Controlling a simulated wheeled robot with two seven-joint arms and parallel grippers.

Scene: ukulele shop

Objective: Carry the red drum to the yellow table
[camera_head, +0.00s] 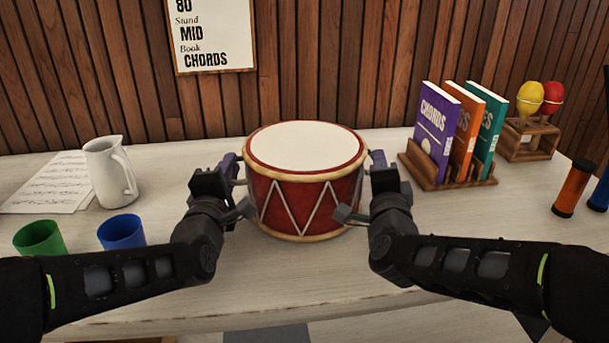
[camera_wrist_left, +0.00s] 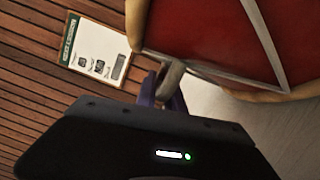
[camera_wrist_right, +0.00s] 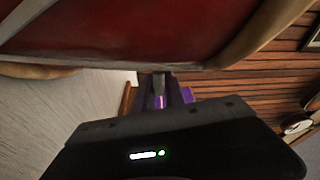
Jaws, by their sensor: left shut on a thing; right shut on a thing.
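The red drum (camera_head: 308,190) has a cream head, wooden rims and silver zigzag lines. It is upright over the pale table, in the middle of the head view; I cannot tell whether its base touches the tabletop. My left gripper (camera_head: 236,168) is shut on a grey handle (camera_wrist_left: 170,80) at the drum's left side. My right gripper (camera_head: 373,168) is shut at the drum's right side, on a grey part (camera_wrist_right: 160,84) of it. The drum's red side fills the top of both wrist views. No yellow table is in view.
The pale table (camera_head: 300,290) also holds a white pitcher (camera_head: 110,172), sheet music (camera_head: 50,184), a green cup (camera_head: 40,237) and a blue cup (camera_head: 122,232) at left. At right are a book rack (camera_head: 445,175), a maraca stand (camera_head: 529,138) and an orange shaker (camera_head: 573,189).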

